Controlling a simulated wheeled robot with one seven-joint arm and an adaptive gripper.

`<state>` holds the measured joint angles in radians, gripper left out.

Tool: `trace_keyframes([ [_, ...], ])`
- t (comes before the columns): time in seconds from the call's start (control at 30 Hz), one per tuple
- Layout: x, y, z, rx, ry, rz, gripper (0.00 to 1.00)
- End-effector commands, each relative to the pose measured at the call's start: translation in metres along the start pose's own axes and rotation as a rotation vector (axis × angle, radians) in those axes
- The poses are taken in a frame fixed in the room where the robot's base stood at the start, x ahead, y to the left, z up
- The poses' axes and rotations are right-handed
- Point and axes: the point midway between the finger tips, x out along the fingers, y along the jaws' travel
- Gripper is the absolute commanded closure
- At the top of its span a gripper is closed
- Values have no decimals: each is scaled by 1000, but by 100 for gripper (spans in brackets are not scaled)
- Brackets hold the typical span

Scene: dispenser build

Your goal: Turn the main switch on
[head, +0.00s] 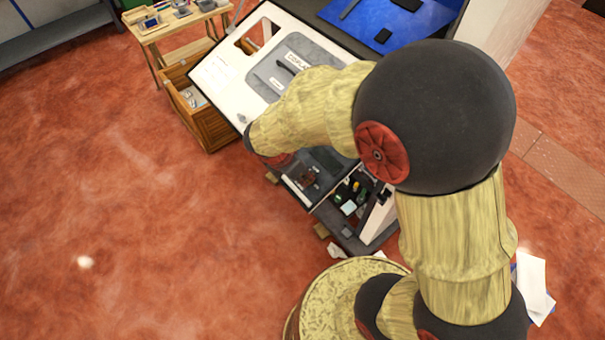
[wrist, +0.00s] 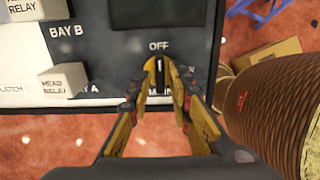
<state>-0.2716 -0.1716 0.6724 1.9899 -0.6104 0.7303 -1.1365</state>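Blocks labelled HEAD RELAY (wrist: 62,80) and RELAY (wrist: 38,9) stick out left of the switch. A cardboard box (wrist: 266,61) lies on the floor at right. A wooden crate (head: 209,126) stands beside the machine. The red floor at left is clear.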

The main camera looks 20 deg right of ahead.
Motion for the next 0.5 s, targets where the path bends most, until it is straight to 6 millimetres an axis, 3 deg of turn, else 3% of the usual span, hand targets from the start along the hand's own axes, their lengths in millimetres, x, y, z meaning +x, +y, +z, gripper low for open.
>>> trace_keyframes([
  [0.3,0,0,0,0,0,0,99],
  [0.5,0,0,0,0,0,0,100],
])
